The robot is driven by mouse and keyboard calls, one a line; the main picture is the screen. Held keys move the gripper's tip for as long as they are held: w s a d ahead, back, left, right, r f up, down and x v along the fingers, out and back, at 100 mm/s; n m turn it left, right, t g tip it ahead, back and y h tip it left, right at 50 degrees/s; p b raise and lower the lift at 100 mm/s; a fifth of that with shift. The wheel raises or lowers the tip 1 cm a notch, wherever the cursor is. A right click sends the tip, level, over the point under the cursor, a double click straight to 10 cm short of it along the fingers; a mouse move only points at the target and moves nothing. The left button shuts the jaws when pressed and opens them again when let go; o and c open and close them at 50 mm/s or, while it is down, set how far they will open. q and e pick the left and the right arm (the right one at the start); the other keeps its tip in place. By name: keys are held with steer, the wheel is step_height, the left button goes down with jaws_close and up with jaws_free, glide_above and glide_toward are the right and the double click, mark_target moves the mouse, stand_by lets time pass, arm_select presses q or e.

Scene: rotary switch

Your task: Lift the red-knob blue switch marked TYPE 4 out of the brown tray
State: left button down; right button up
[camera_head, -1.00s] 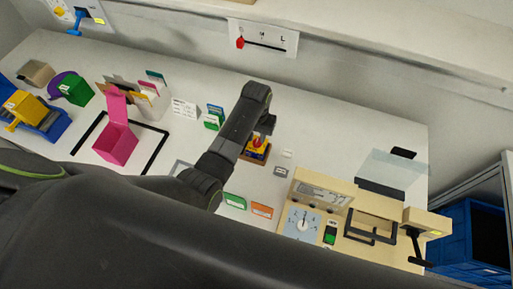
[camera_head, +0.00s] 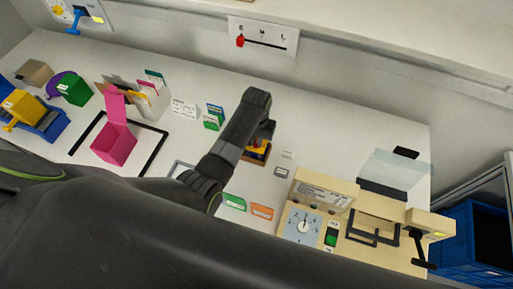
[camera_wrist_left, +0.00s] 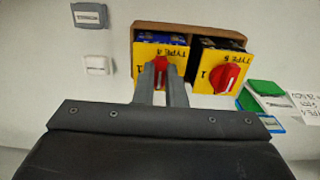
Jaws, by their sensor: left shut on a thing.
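The TYPE 4 switch (camera_wrist_left: 160,55), with a yellow face, blue body and red knob, is in the left wrist view, its lettering upside down. My left gripper (camera_wrist_left: 161,72) is shut on its red knob, one finger on each side. A second yellow-faced switch (camera_wrist_left: 222,70) with a red knob and a darker body is just to its right. The brown tray (camera_wrist_left: 190,27) shows behind both. In the head view, my left arm partly covers the tray (camera_head: 256,158) and the switches. I cannot tell whether the held switch is clear of the tray. My right gripper is not in view.
A beige test box (camera_head: 318,215) with a dial stands at the right. Orange (camera_head: 262,211) and green (camera_head: 235,201) labels lie in front of the tray. A pink box (camera_head: 114,146) is at the left. Small grey pieces (camera_head: 281,172) lie right of the tray.

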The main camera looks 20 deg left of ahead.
arm_select(q)
steer(key=shift+r, duration=0.1)
steer(key=shift+r+p, duration=1)
steer(key=shift+r, duration=2.45)
